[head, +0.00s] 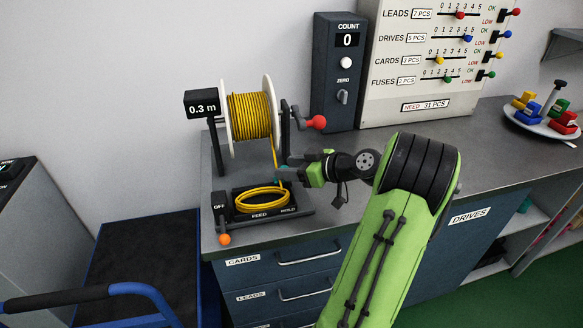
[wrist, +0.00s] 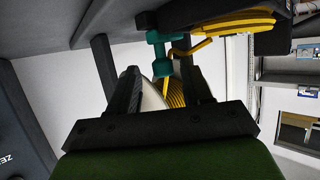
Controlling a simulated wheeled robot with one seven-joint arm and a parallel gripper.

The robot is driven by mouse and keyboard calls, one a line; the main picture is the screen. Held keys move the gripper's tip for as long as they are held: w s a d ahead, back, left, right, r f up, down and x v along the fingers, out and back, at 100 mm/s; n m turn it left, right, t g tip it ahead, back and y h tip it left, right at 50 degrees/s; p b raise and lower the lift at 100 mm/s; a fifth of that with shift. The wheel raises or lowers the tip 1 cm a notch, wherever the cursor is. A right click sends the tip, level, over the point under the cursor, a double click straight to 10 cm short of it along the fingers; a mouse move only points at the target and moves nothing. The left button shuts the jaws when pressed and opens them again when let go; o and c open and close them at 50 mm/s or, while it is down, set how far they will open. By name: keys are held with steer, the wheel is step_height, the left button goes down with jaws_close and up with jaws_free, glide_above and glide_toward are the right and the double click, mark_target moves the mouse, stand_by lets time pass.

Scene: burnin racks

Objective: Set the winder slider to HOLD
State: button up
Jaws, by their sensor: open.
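The winder holds a spool of yellow cable (head: 250,115) on a stand with a display reading 0.3 m (head: 203,107). At its base, an orange knob (head: 224,239) sits at the front left, below a dark block marked OFF (head: 220,207). The label FEED (head: 259,216) is at the middle and HOLD (head: 288,210) at the right. My gripper (head: 289,163) is beside the spool's lower right, apart from the orange knob. In the wrist view my gripper (wrist: 162,85) is open, with a teal part (wrist: 158,50) showing beyond and between its fingers.
A yellow cable coil (head: 262,199) lies in the base tray. A red-knobbed crank (head: 317,122) stands right of the spool. A COUNT box (head: 337,70) and a slider panel (head: 425,60) stand behind.

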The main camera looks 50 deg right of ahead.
steer(key=p+v, duration=0.4)
steer(key=v, duration=1.1)
steer(key=shift+s, duration=0.4)
steer(key=shift+r, duration=0.1)
